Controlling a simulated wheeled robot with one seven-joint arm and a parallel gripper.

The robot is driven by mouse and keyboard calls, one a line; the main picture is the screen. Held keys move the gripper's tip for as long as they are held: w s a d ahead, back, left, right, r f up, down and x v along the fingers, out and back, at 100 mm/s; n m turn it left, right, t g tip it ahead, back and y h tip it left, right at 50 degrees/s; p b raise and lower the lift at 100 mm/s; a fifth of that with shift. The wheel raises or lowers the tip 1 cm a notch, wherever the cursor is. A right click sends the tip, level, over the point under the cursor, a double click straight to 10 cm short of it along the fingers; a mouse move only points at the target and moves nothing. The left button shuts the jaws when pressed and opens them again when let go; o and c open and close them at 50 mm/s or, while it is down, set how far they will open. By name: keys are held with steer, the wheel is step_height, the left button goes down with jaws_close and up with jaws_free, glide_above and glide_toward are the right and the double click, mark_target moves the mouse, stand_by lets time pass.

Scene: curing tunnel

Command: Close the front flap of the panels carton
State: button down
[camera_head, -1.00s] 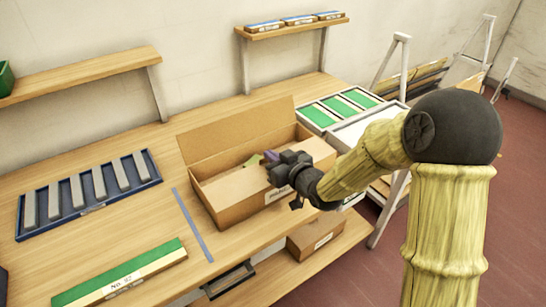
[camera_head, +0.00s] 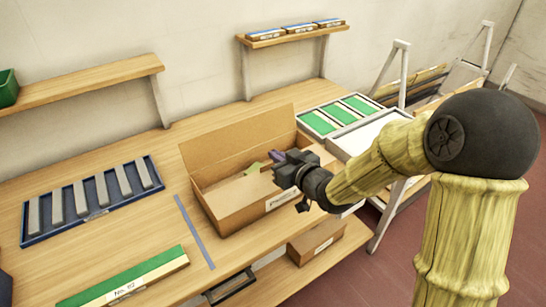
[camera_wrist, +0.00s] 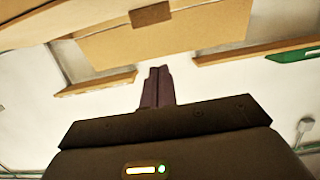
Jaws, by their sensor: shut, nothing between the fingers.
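The panels carton (camera_head: 238,217) stands on the bench with a white label on its front wall. Its large back flap (camera_head: 230,140) stands up and leans back. A brown cardboard panel (camera_head: 235,192), seemingly the front flap, lies low across the front part of the opening. Something green shows inside behind it. My gripper (camera_head: 277,157) is over the carton's right part, its purple fingers shut and empty. In the wrist view the shut fingers (camera_wrist: 157,88) point toward cardboard (camera_wrist: 200,25) with a brown tab. I cannot tell whether they touch the carton.
A blue tray of grey bars (camera_head: 92,200) lies at left, and a green-topped long box (camera_head: 130,278) at the front. White trays with green panels (camera_head: 340,112) stand behind right. A smaller carton (camera_head: 318,240) sits on the lower shelf. Wall shelves (camera_head: 85,85) hang above.

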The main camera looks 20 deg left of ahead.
steer(key=v, duration=0.7)
steer(key=shift+s+d+r, duration=0.2)
steer(key=shift+d+r, duration=0.05)
steer(key=shift+r, duration=0.05)
steer(key=d+m+g+h+p, duration=0.1)
steer(key=d+m+h+p, duration=0.65)
steer(key=d, duration=0.75)
steer(key=s+d+r+m+g+h+p, duration=0.1)
steer(key=s+d+g+h+p, duration=0.3)
steer(key=s+d, duration=0.6)
steer(key=s+m+g, duration=0.1)
steer(key=s+g, duration=0.1)
steer(key=shift+s+r, duration=0.25)
steer(key=shift+s, duration=0.1)
steer(key=shift+a+m+h, duration=0.15)
steer(key=shift+m+h, duration=0.1)
